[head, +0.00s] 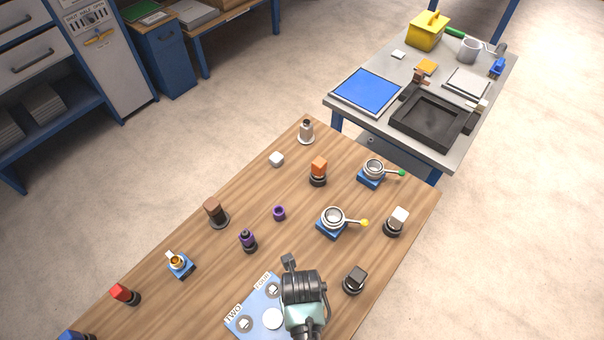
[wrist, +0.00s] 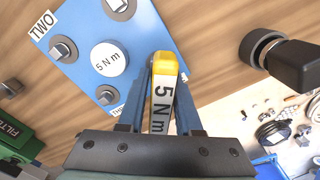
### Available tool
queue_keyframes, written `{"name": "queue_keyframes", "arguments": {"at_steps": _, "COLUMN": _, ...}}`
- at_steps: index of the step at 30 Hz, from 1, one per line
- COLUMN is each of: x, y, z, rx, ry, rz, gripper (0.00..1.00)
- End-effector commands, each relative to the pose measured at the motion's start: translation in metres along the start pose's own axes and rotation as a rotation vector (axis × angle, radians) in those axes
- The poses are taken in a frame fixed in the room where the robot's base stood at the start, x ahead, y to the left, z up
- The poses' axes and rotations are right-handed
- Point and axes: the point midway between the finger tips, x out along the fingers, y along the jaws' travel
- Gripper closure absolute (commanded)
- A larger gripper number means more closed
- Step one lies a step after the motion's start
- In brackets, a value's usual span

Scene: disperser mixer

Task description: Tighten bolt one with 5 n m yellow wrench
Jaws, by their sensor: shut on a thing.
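My gripper (wrist: 163,85) is shut on the 5 N m yellow wrench (wrist: 166,65), which has a yellow end and a white side marked "5 N m". In the head view my gripper (head: 290,264) is over the right edge of the blue bolt plate (head: 242,321). The plate also shows in the wrist view (wrist: 84,30), with a white "5 N m" disc (wrist: 108,59) and grey square-headed bolts, one (wrist: 63,50) by the label "TWO". I see no label "ONE"; part of the plate is hidden. I cannot tell whether the wrench touches a bolt.
A black-topped piece (head: 355,279) stands right of my gripper; it also shows in the wrist view (wrist: 295,65). A grey bench (head: 365,128) stands behind.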

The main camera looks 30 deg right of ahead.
Motion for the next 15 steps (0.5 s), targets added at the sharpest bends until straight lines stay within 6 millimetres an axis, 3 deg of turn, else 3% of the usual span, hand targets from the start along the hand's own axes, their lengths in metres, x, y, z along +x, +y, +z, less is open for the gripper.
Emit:
{"name": "queue_keyframes", "arguments": {"at_steps": 1, "x": 0.0077, "y": -0.0022, "z": -0.0068, "rx": 0.012, "ry": 0.02, "rz": -0.003, "gripper": 1.0}}
{"name": "queue_keyframes", "arguments": {"at_steps": 15, "x": 0.0062, "y": -0.0013, "z": -0.006, "rx": 0.043, "ry": 0.018, "rz": 0.001, "gripper": 1.0}}
